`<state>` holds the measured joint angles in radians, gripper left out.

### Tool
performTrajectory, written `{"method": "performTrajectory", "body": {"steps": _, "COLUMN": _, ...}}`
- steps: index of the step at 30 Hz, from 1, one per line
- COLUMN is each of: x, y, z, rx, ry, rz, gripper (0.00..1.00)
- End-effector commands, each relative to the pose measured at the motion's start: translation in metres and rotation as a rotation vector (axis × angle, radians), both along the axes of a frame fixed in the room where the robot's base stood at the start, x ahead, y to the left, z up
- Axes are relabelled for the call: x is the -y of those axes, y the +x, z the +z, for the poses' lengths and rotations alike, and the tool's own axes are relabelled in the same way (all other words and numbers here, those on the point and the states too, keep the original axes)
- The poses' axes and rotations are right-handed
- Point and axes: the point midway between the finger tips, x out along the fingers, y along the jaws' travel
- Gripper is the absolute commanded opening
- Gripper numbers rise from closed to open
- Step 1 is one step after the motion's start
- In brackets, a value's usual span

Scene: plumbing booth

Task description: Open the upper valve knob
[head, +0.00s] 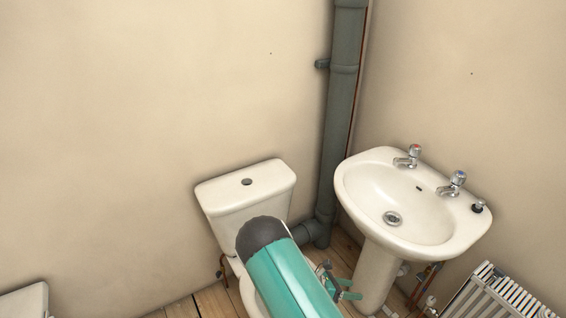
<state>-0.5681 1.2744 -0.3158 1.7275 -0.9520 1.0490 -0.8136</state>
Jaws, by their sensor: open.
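My gripper (345,287) shows small and partly hidden beside my teal arm, between the toilet and the sink pedestal. Its teal fingers look apart, and I see nothing held between them. I cannot pick out the upper valve knob for sure. Small fittings on copper pipe show low on the wall left of the toilet (221,268) and below the sink at right (428,273). Another small fitting (430,304) is near the radiator. All are too small to read their setting. I see no clear contact between my gripper and any of them.
A white toilet (247,193) stands in the corner, its bowl mostly behind my arm. A grey soil pipe (343,110) rises behind it. The pedestal sink (430,215) with two taps is at right, and a radiator (497,295) is lower right. Little wooden floor shows.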

Motion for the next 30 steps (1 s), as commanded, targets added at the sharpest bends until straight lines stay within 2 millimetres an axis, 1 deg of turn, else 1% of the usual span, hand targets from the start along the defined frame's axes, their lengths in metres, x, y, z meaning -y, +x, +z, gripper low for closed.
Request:
{"method": "performTrajectory", "body": {"steps": 1, "x": -0.003, "y": 0.003, "z": 0.019, "rx": 0.054, "ry": 0.042, "rz": -0.051, "gripper": 0.59}}
{"method": "performTrajectory", "body": {"steps": 8, "x": -0.014, "y": 0.001, "z": 0.088, "rx": 0.276, "ry": 0.209, "rz": -0.274, "gripper": 0.59}}
{"method": "performTrajectory", "body": {"steps": 14, "x": -0.021, "y": -0.006, "z": 0.148, "rx": 0.464, "ry": 0.348, "rz": -0.465, "gripper": 0.59}}
{"method": "performTrajectory", "body": {"steps": 21, "x": -0.028, "y": -0.023, "z": 0.22, "rx": 0.68, "ry": 0.507, "rz": -0.689, "gripper": 0.59}}
{"method": "performTrajectory", "body": {"steps": 23, "x": -0.029, "y": -0.028, "z": 0.237, "rx": 0.732, "ry": 0.545, "rz": -0.744, "gripper": 0.59}}
{"method": "performTrajectory", "body": {"steps": 30, "x": -0.034, "y": -0.056, "z": 0.303, "rx": 0.936, "ry": 0.698, "rz": -0.958, "gripper": 0.59}}
